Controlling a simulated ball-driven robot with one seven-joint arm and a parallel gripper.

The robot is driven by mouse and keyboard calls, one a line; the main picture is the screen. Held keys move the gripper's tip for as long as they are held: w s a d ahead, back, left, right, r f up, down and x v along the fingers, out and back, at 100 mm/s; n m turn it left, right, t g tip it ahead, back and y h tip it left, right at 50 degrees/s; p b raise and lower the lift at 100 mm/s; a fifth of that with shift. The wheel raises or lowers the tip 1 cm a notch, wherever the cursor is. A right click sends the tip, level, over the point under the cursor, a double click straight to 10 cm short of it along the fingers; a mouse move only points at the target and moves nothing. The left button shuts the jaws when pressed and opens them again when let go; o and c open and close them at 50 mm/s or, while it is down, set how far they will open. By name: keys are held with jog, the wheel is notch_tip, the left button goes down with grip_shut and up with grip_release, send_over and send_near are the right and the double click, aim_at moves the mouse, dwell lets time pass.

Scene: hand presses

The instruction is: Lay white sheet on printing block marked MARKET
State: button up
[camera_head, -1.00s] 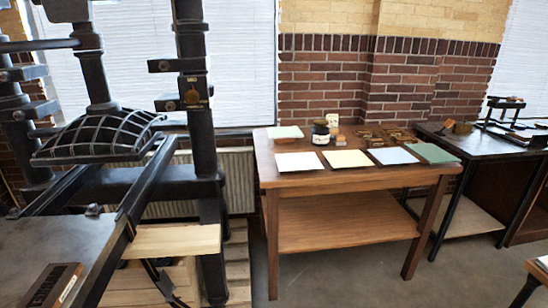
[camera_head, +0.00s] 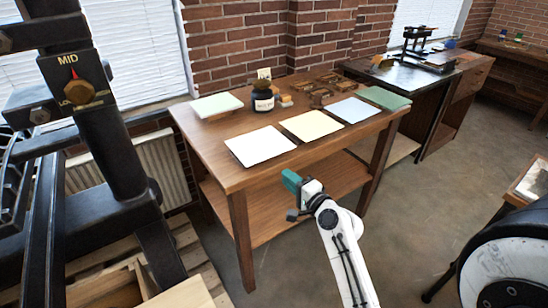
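The white sheet (camera_head: 262,146) lies flat near the front left of the wooden table (camera_head: 213,155), left of a cream sheet (camera_head: 311,124). My gripper (camera_head: 290,181), with a teal end on a white arm, is in front of the table, below and right of the white sheet and apart from it in the picture. Whether its fingers are open or shut is too small to tell. No block marked MARKET can be read in this view.
Blue (camera_head: 355,110) and green (camera_head: 384,97) sheets, a dark jar (camera_head: 263,99), a pale green stack (camera_head: 216,106) and small wooden blocks (camera_head: 318,98) share the table. A black press (camera_head: 108,145) with a MID dial stands left. Open floor lies right.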

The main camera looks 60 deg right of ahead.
aim_at(273, 150)
jog(key=w+d+m, duration=0.1)
jog(key=w+d, duration=0.5)
jog(key=w, duration=0.2)
jog(key=shift+w+d+r+h, duration=0.2)
jog(key=shift+d+r+h, duration=0.1)
jog(key=shift+d+h, duration=0.1)
grip_shut()
dwell(0.3)
jog(key=shift+r, duration=0.15)
notch_tip(273, 150, up, 3)
jog(key=p, duration=0.3)
jog(key=s+a+r+p, duration=0.2)
jog(key=s+a+p, duration=0.1)
jog(key=s, duration=0.3)
jog(key=shift+a+r, duration=0.35)
dwell(0.6)
